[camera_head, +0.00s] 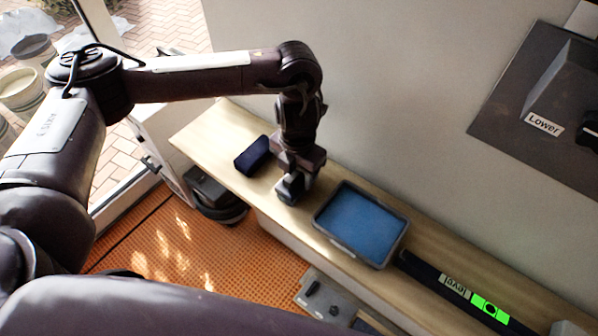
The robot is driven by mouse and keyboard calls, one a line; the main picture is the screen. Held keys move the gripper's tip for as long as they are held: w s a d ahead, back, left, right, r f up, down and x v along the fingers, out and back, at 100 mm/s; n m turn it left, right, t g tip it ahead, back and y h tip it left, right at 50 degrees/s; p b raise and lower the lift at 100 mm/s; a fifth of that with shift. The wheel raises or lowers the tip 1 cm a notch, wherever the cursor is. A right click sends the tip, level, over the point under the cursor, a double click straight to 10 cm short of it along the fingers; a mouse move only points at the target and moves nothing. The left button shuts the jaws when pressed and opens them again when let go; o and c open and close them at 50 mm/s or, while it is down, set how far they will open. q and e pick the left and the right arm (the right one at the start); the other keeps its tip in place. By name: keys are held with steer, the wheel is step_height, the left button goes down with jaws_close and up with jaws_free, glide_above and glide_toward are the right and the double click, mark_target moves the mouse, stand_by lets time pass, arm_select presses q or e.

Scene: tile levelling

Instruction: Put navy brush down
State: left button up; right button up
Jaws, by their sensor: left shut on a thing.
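A navy block (253,155), the only clearly navy thing and most likely the brush, shows over the wooden bench (212,130), just left of my left gripper. My left gripper (290,189) points down low over the bench, between the block and a blue tray. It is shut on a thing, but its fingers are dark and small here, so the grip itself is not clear. I cannot tell whether the block touches the bench. My right gripper is not in view.
The grey-rimmed tray (318,217) with a blue inside stands just right of the gripper. A black level (440,283) with a green window lies farther right. Bare bench shows left of the block. A dark panel marked "Lower" (490,110) is at upper right.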

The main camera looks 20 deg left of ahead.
arm_select(q)
steer(key=o, duration=0.6)
steer(key=shift+a+f, duration=0.1)
steer(key=shift+a, duration=0.05)
steer(key=shift+c, duration=0.2)
steer(key=shift+o, duration=1.6)
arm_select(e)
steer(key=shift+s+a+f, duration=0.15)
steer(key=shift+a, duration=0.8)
arm_select(q)
step_height(320, 180, up, 7)
steer(key=shift+f+b, duration=0.15)
steer(key=shift+b, duration=0.45)
steer(key=shift+r, duration=0.5)
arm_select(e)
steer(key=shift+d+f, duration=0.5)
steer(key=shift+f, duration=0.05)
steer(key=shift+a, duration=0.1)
arm_select(q)
steer(key=shift+s+f, duration=0.1)
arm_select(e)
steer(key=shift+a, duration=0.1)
